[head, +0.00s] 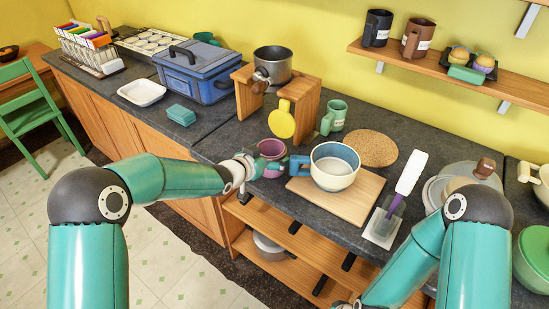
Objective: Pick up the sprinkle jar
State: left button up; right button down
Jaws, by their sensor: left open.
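A mauve, round, jar-like vessel (272,148) stands on the dark counter near its front edge; it is the likeliest sprinkle jar, but I cannot read a label or see sprinkles. My left gripper (262,166) is open at the front of this vessel, very close to it. The gripper hides its lower part, and I cannot tell whether they touch.
Right of the vessel, a blue and cream pot (334,172) sits on a wooden board (348,203). Behind is a wooden stand (305,105) bearing a grey pot (272,62), with a yellow round object (281,121) in front. A green mug (336,114) stands nearby.

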pick_arm(q)
jog(key=shift+w+d+f, duration=0.15)
jog(key=shift+w+d, duration=0.05)
jog(key=shift+w, duration=0.1)
jog(key=shift+c, duration=0.2)
jog(key=c, duration=1.3)
jog(key=shift+w+r, duration=0.1)
jog(key=shift+r, duration=0.1)
jog(key=shift+c, duration=1.3)
